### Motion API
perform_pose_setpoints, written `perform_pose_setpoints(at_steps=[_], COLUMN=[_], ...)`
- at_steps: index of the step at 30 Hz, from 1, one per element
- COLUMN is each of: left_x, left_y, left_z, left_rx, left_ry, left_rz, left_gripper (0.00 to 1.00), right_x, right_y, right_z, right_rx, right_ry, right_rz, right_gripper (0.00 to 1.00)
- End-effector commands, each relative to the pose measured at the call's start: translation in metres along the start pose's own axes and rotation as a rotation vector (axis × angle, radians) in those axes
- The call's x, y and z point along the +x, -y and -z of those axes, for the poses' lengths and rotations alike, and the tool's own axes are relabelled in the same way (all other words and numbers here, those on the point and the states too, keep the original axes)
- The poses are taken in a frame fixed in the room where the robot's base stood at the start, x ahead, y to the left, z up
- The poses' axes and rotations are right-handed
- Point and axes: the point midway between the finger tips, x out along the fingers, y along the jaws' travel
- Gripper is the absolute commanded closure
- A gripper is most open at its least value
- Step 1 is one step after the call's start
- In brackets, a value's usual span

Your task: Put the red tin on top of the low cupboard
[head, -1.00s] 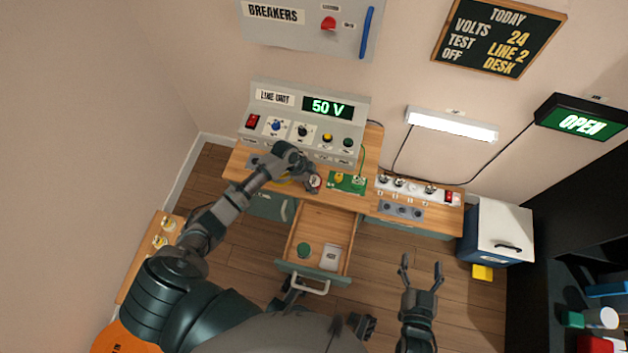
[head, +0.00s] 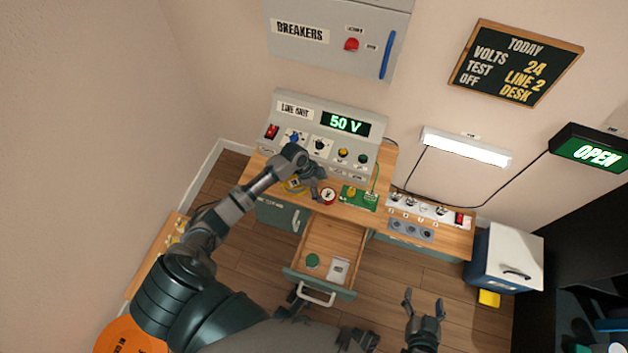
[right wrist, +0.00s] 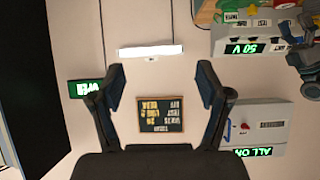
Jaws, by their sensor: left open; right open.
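A small round red thing with a pale top (head: 327,196), which looks like the red tin, stands on the wooden desk in the head view. My left gripper (head: 316,187) is open just to its left, and looks empty; I cannot tell whether they touch. My right gripper (head: 423,298) is open and empty, low in front of the desk; its open fingers also show in the right wrist view (right wrist: 161,82). A wooden-topped low unit (head: 160,249) at the left, partly behind my arm, may be the low cupboard; I cannot tell for sure.
A yellow round thing (head: 293,186) and a green board (head: 359,197) flank the red thing. A grey line unit (head: 310,128) stands behind. The drawer (head: 324,247) is open below. A white-fronted blue box (head: 508,251) and dark shelves (head: 570,275) are at the right.

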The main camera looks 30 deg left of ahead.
Motion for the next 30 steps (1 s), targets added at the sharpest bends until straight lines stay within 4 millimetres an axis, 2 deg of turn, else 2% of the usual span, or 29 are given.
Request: perform_pose_setpoints(at_steps=[1,7,11,14,17,18,21,23,25,27,30], left_x=[-0.016,-0.050,-0.060,-0.050,-0.021,-0.011,0.000,-0.006,-0.021,-0.041,-0.067], left_y=[0.001,0.002,0.000,-0.018,-0.064,-0.088,-0.149,-0.179,-0.206,-0.223,-0.236], left_z=[0.002,0.001,0.000,0.002,0.009,0.013,0.025,0.030,0.032,0.029,0.022], left_rx=[0.003,0.000,-0.001,-0.015,-0.068,-0.106,-0.246,-0.348,-0.474,-0.589,-0.714], left_ry=[-0.001,-0.002,-0.001,0.000,-0.005,-0.015,-0.063,-0.100,-0.144,-0.180,-0.216], left_rz=[0.005,0.003,-0.002,0.001,0.027,0.049,0.132,0.192,0.264,0.334,0.416], left_gripper=[0.14,0.14,0.14,0.14,0.14,0.14,0.14,0.14,0.14,0.14,0.14], right_x=[-0.005,-0.021,-0.027,-0.029,-0.030,-0.030,-0.030,-0.029,-0.028,-0.028,-0.028], right_y=[-0.002,-0.007,-0.009,-0.009,-0.009,-0.010,-0.010,-0.010,-0.010,-0.010,-0.010], right_z=[-0.005,-0.038,-0.050,-0.054,-0.055,-0.055,-0.056,-0.056,-0.055,-0.054,-0.054], right_rx=[-0.002,-0.002,-0.001,-0.001,0.000,0.000,0.000,-0.001,-0.001,0.000,-0.001], right_ry=[0.052,0.253,0.323,0.345,0.349,0.349,0.348,0.349,0.349,0.348,0.348], right_rz=[-0.005,-0.020,-0.024,-0.025,-0.025,-0.025,-0.024,-0.025,-0.026,-0.026,-0.026], right_gripper=[0.23,0.23,0.23,0.23,0.23,0.23,0.23,0.23,0.23,0.23,0.23])
